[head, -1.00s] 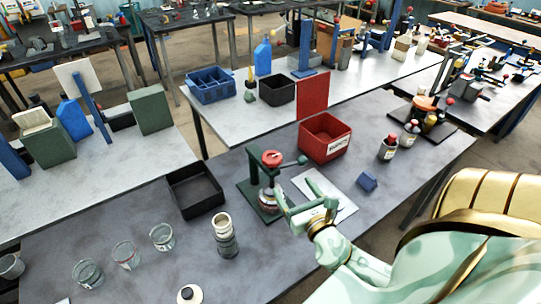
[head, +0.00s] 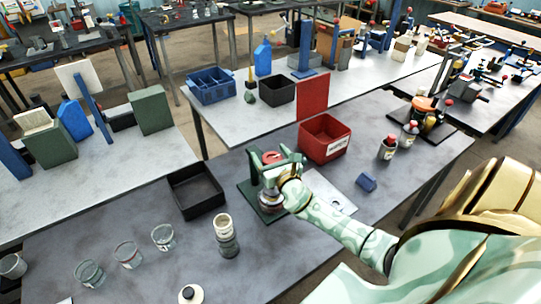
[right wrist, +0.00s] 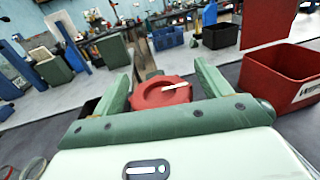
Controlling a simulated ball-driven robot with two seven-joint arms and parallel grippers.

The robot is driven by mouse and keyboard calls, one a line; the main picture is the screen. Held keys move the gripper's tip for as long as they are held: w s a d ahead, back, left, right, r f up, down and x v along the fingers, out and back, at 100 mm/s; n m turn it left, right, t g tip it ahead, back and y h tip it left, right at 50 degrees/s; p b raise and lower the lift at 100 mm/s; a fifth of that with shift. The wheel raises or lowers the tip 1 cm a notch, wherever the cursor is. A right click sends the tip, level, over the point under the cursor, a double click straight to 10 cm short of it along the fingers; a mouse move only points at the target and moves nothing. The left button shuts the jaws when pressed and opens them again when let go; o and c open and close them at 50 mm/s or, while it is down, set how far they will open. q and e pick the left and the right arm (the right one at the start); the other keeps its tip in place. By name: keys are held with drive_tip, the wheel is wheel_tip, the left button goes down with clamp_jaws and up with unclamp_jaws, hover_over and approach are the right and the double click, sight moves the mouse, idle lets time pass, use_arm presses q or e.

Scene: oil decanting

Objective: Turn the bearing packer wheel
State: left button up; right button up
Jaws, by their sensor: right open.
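The bearing packer has a red wheel (head: 271,157) on top and stands on a dark green base plate (head: 248,190) on the grey table. In the right wrist view the red wheel (right wrist: 161,92), with a pale mark on it, sits between the fingers. My right gripper (head: 277,165) is at the wheel. In the right wrist view its green fingers (right wrist: 165,80) are open, one on each side of the wheel, with gaps visible. Part of the packer's body is hidden behind my right gripper. My left gripper is not in view.
A red open box (head: 325,148) stands just behind and right of the packer. A black tray (head: 196,207) lies to its left. Jars (head: 163,237) and a stacked grey container (head: 227,243) stand in front-left. Bottles (head: 388,148) and a small blue block (head: 366,182) are to the right.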

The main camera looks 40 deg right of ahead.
drive_tip(key=c, duration=1)
idle(1.2)
drive_tip(key=o, duration=1)
drive_tip(key=shift+s, duration=0.15)
drive_tip(key=b+v, duration=0.1)
drive_tip(key=v, duration=1.5)
drive_tip(key=shift+a, duration=0.2)
